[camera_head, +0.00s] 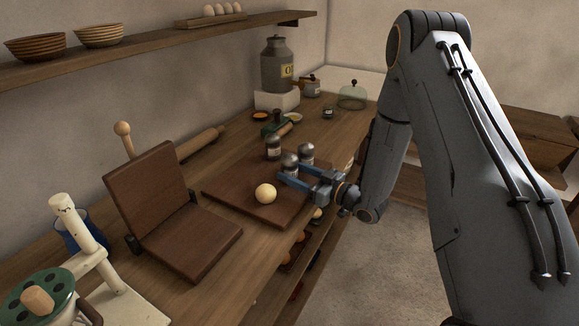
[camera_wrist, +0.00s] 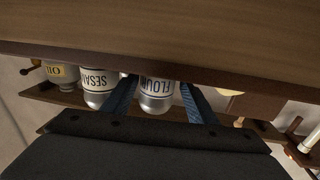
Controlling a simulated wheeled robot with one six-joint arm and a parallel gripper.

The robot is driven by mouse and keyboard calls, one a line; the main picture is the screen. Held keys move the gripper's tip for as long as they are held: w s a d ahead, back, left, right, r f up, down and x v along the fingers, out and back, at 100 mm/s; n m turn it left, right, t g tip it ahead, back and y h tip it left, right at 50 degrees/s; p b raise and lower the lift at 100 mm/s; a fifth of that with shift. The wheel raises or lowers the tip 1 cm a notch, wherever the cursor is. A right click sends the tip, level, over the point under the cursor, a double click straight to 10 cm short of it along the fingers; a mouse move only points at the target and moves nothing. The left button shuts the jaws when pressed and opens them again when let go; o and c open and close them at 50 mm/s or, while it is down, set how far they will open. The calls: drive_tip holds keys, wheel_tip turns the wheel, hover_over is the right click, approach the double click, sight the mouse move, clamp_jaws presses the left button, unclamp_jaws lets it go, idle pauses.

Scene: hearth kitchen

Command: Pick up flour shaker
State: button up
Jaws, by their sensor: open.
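The flour shaker (camera_head: 290,163) has a grey domed top and stands on the brown board. In the wrist view, which is upside down, its label reads as flour (camera_wrist: 157,86) and it appears between the two blue fingers. My gripper (camera_head: 294,172) is open and level, with a finger on each side of the shaker. I cannot tell whether either finger touches it. The sesame shaker (camera_head: 307,152) stands close beside it, outside the fingers, and shows its label in the wrist view (camera_wrist: 98,84).
A third shaker (camera_head: 273,148) stands behind the flour shaker. A pale dough ball (camera_head: 265,194) lies on the board (camera_head: 228,182) in front. A hinged wooden press (camera_head: 155,199) stands at the left. A rolling pin (camera_head: 200,143) lies near the wall. The counter's front edge is under my gripper.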

drive_tip(key=shift+p+x, duration=1.25)
drive_tip(key=shift+x, duration=1.7)
drive_tip(key=shift+w+d+r, duration=0.1)
drive_tip(key=shift+c, duration=0.3)
drive_tip(key=c, duration=0.8)
drive_tip(key=shift+r, duration=0.15)
drive_tip(key=shift+c, duration=0.2)
